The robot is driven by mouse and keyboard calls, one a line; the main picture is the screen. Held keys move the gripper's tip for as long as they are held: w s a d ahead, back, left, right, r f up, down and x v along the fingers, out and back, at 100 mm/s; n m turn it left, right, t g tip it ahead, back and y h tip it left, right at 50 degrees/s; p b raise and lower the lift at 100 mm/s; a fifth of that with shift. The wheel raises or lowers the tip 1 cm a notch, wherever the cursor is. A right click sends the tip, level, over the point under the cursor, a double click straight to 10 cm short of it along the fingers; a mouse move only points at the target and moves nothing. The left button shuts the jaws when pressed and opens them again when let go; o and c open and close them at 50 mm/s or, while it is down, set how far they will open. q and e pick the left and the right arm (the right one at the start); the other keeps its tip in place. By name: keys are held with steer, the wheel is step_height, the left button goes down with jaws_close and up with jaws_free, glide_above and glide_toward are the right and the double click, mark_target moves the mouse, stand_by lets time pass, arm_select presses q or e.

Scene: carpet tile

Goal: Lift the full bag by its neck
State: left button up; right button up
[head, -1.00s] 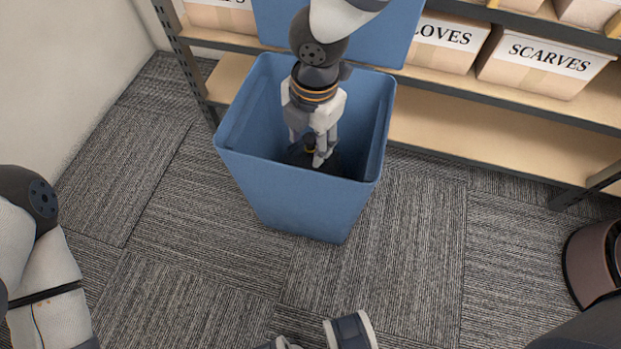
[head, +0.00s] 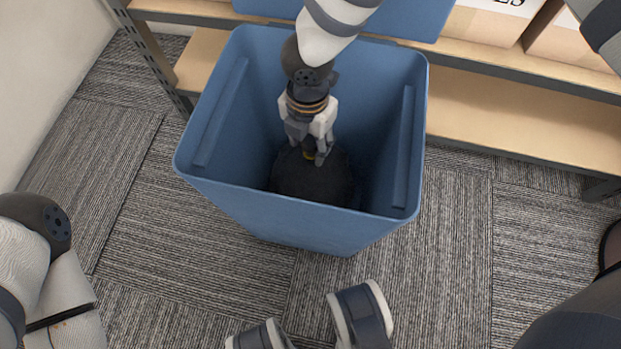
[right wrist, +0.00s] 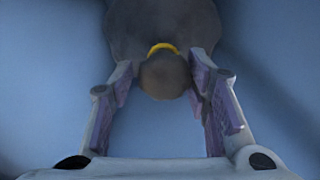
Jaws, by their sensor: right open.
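The full bag (head: 308,182) is dark grey or black and sits low inside the blue bin (head: 268,215). A yellow tie (right wrist: 162,47) circles its neck (right wrist: 166,76), which shows as a rounded, brownish bunched end in the right wrist view. My right gripper (head: 314,158) reaches down into the bin, right above the bag. Its fingers (right wrist: 165,97) are apart, one on each side of the bag's neck, with the neck's end between their tips. I cannot tell whether either finger touches it.
The bin's walls rise around my right gripper on all sides. Carpet (head: 225,235) in front and to the left is clear.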

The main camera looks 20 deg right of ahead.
mark_target(295, 175)
steer(key=f, duration=0.2)
steer(key=f+b, duration=0.1)
steer(key=f, duration=0.1)
steer(key=shift+d+f, duration=0.1)
steer(key=shift+d, duration=0.2)
steer(key=shift+c, duration=0.9)
jaws_close()
steer(key=shift+w+r, duration=0.1)
steer(key=shift+r, duration=0.2)
